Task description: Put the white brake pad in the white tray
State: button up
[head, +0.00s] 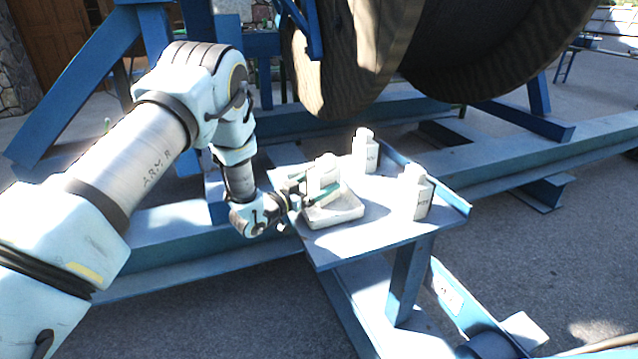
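The white tray (335,216) is a shallow dish on the left part of a small blue-grey table. A white block-like or bottle-like item (323,172) is upright in or just above the tray; I cannot tell which. My gripper (318,190) reaches in from the left, with its dark fingers beside this item's lower part. Whether the fingers are closed on it is too small to tell. I cannot tell whether this item is the white brake pad; no clear pad shape shows elsewhere. The fingers hide part of its base and of the tray.
A white bottle (365,153) stands at the table's back and another labelled one (416,196) at its right. The table (355,245) has a raised right edge and bare room in front. A large cable reel (360,60) and blue frame beams (510,165) stand behind.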

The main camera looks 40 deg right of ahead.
jog(key=shift+r, duration=0.25)
jog(key=a+b, duration=0.1)
jog(key=a, duration=0.9)
jog(key=shift+a+f+b, duration=0.15)
jog(key=shift+a+b, duration=0.05)
jog(key=shift+b, duration=0.15)
jog(key=shift+s+a, duration=0.15)
jog(key=shift+a, duration=0.65)
